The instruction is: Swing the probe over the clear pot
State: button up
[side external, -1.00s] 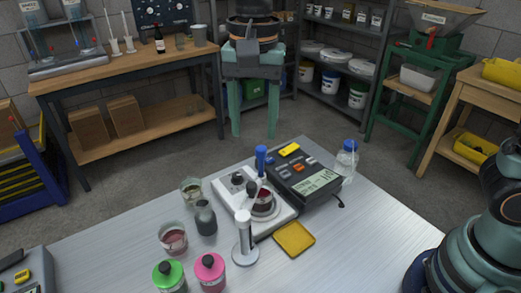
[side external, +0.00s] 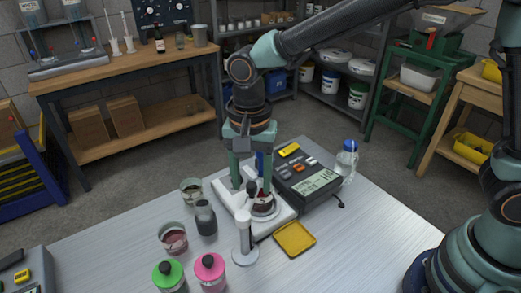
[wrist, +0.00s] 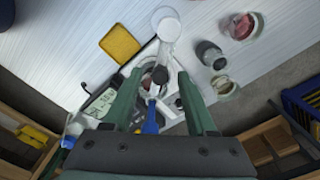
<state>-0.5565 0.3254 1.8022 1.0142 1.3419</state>
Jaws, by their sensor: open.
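My gripper (side external: 250,189) is open and points down over the stirrer plate (side external: 283,221), its green fingers on either side of a black knob (wrist: 159,75) on the probe's white swing arm (wrist: 162,52). Contact cannot be told. The arm runs from a white stand (side external: 244,238) to above a cup of dark red liquid (side external: 265,206) on the plate. A blue-topped upright part (wrist: 151,118), perhaps the probe, shows between the fingers in the wrist view; its lower end is hidden. A clear pot with pale liquid (side external: 191,187) and another with pinkish liquid (side external: 173,240) stand to the left.
A dark bottle (side external: 206,220) stands between the pots and the plate. A grey meter (side external: 318,187) sits right behind the plate, with a blue-capped bottle (side external: 346,163) beyond. A yellow tray (side external: 294,239) lies in front right. Green (side external: 168,276) and pink (side external: 210,270) bottles stand at the front.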

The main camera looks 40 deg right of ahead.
jog(key=shift+f, duration=0.1)
grip_shut()
dwell(1.4)
